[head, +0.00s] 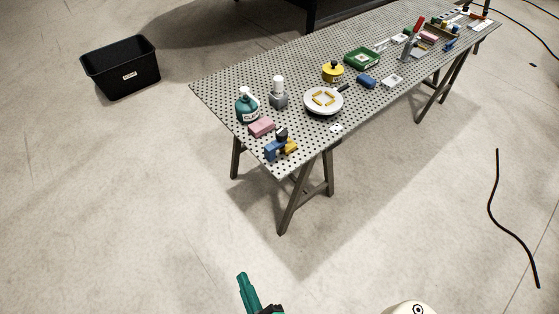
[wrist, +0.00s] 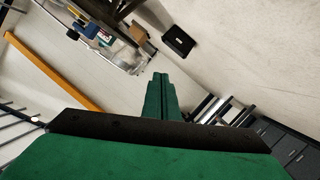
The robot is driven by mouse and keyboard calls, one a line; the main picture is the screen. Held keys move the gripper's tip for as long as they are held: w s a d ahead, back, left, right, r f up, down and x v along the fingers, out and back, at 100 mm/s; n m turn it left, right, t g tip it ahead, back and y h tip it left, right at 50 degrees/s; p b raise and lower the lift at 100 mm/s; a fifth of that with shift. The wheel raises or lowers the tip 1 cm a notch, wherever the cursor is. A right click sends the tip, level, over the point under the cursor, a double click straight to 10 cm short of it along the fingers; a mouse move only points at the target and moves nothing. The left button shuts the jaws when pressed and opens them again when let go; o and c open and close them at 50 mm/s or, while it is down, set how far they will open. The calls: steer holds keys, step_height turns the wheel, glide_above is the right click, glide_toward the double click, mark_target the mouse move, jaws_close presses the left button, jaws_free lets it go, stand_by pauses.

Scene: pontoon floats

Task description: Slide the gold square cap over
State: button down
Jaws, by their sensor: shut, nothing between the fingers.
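My gripper (head: 243,277) is at the bottom of the head view, well in front of the perforated table (head: 225,95) and apart from everything on it. In the wrist view its green fingers (wrist: 161,78) are together, with nothing between them. A small gold piece (head: 291,148) lies at the table's near corner, against a blue and dark object (head: 271,151). A gold square-shaped outline (head: 323,93) also shows in a round white dish (head: 310,107). I cannot tell which of these is the gold square cap; both are small here.
A yellow pot (head: 333,73) and green tray (head: 362,59) are farther back. A black bin (head: 120,70) sits on the floor. Floor before the table is clear.

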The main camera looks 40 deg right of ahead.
steer(key=w+d+f+n+h, duration=0.2)
steer(key=w+d+n+h, duration=0.15)
steer(key=w+d, duration=0.8)
steer(key=n+g+h, duration=0.2)
steer(key=h, duration=0.4)
glide_toward(283, 150)
steer(key=x, duration=0.5)
steer(key=shift+d+f, duration=0.1)
steer(key=shift+w, duration=0.1)
